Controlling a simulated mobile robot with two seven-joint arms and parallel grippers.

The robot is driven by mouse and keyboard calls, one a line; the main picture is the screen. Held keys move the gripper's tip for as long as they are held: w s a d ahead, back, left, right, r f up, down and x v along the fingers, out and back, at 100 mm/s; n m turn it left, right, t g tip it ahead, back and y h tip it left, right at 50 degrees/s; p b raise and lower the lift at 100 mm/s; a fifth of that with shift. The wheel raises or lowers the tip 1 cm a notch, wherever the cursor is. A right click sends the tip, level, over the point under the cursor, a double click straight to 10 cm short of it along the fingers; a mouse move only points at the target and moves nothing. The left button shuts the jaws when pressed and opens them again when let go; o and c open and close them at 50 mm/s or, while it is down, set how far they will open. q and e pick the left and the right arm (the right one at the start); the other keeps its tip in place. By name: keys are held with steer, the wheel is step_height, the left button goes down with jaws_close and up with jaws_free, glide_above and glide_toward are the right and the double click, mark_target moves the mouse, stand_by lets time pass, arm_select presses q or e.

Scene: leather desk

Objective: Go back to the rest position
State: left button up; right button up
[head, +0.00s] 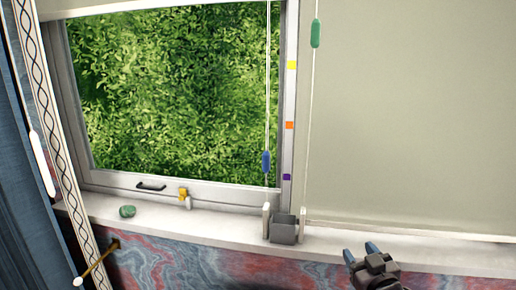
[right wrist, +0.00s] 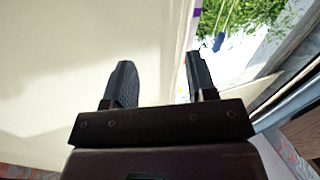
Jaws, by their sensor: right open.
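My right gripper (head: 361,251) is in the lower right of the head view, in front of the sill below the pale blind. Its two fingers stand apart with nothing between them. In the right wrist view the open fingers (right wrist: 160,82) also show empty, with the pale blind and a strip of window behind them. My left gripper is in neither view.
A window (head: 175,90) with a sill (head: 340,236) is ahead. A grey box (head: 284,229), a green stone (head: 127,211) and a small yellow-topped item (head: 185,198) are along it. Cords carry a blue pull (head: 266,161) and a green pull (head: 315,33). A blue curtain (head: 25,190) hangs left.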

steer(key=s+d+f+m+g+h, duration=0.2)
steer(key=s+f+g, duration=0.3)
steer(key=s+f, duration=1.7)
steer(key=s+d+m, duration=0.1)
steer(key=s, duration=0.3)
steer(key=shift+s+f+g+h, duration=0.15)
steer(key=shift+f+g+h, duration=0.15)
steer(key=shift+f+g, duration=0.1)
